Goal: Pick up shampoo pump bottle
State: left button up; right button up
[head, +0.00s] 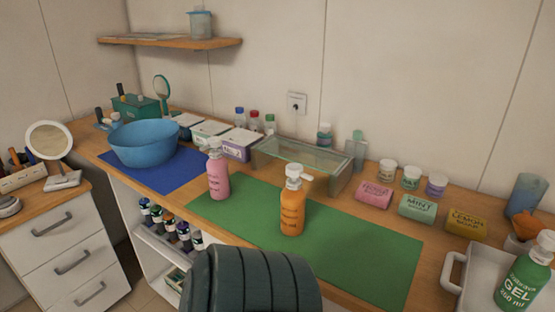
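Three pump bottles are in the head view. An orange bottle (292,213) with a white pump stands upright on the green mat (375,262), near its middle. A pink bottle (218,181) with a white pump stands upright at the mat's left part. A green bottle (518,281) with a white pump, its label reading "GEL", stands in a white tray (480,269) at the lower right. The labels on the orange and pink bottles are too small to read surely, so I cannot tell which is shampoo. Neither of my grippers is in view; a dark ribbed part, probably my arm, covers the bottom centre.
A blue bowl (144,146) stands on a blue mat (180,181) at the left. A clear glass case (303,158) stands behind the green mat. Soap blocks (417,207) and small jars line the back right. The mat's right part is clear.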

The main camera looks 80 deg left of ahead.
aim_at(293, 200)
jog(key=i+j+u, duration=0.15)
jog(key=u, duration=2.35)
jog(key=z, duration=0.85)
jog(key=j+z, duration=0.35)
jog(key=k+j+z, duration=0.15)
jog(key=j+z, duration=0.2)
jog(key=k+j+z, duration=0.15)
jog(key=j+z, duration=0.2)
jog(key=k+j+z, duration=0.1)
jog(key=j, duration=0.3)
jog(key=k+j, duration=0.35)
jog(key=k+j+z, duration=0.15)
jog(key=j, duration=0.2)
